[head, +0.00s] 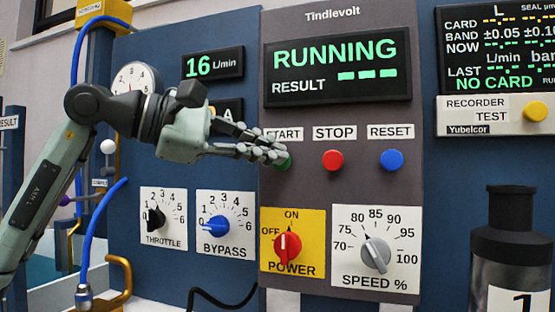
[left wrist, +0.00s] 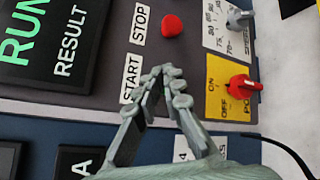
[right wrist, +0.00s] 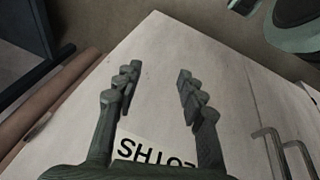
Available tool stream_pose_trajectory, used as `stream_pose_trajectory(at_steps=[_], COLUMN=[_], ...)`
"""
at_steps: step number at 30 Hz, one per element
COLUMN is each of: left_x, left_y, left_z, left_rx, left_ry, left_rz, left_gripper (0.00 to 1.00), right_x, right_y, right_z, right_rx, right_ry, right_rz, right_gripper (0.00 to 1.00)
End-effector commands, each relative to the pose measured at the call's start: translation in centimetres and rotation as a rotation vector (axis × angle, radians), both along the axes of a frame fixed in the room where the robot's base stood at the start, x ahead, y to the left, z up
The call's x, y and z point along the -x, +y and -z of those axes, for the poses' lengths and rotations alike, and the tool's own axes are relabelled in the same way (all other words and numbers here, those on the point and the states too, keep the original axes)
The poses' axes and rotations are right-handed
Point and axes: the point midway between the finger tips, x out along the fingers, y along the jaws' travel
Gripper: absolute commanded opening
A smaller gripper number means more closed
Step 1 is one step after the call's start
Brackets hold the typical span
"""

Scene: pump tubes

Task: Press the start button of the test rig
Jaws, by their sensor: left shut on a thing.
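The test rig's panel has a green start button (head: 284,163) under the START label, mostly covered by my left gripper (head: 279,153). That gripper reaches in from the left with its fingers closed together, tips at the button. In the left wrist view the fingertips (left wrist: 162,74) meet beside the START label and hide the button, so how far it is pressed cannot be seen. The display (head: 336,66) reads RUNNING, with dashes after RESULT. My right gripper (right wrist: 158,90) is open and empty above a pale surface; it is outside the head view.
The red stop button (head: 333,160) and blue reset button (head: 392,160) sit right of start. Below are the red power knob (head: 288,247), pointing to ON, and the speed knob (head: 376,254). A dark bottle (head: 510,240) stands at right. Metal hooks (right wrist: 285,150) lie near my right gripper.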

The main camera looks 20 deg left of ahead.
Motion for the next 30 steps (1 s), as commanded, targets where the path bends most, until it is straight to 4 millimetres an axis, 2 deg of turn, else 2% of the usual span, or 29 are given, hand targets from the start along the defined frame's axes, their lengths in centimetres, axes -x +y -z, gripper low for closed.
stream_pose_trajectory(at_steps=[1,9,24,30], left_x=[-0.7,-0.4,4.8,5.7], left_y=[0.1,0.1,0.2,0.2], left_z=[1.4,1.4,1.0,0.9], left_rx=[-0.014,-0.015,-0.013,-0.011], left_ry=[0.028,0.029,0.018,0.016], left_rz=[-0.01,-0.011,-0.005,-0.005], left_gripper=[0.0,0.0,0.0,0.0], right_x=[0.0,0.0,0.0,0.0], right_y=[0.0,0.0,0.0,0.0], right_z=[0.2,0.3,1.5,1.6], right_rx=[0.0,0.0,0.0,0.0], right_ry=[0.0,0.001,0.0,0.001], right_rz=[0.0,-0.001,-0.001,-0.001], right_gripper=[0.4,0.4,0.4,0.4])
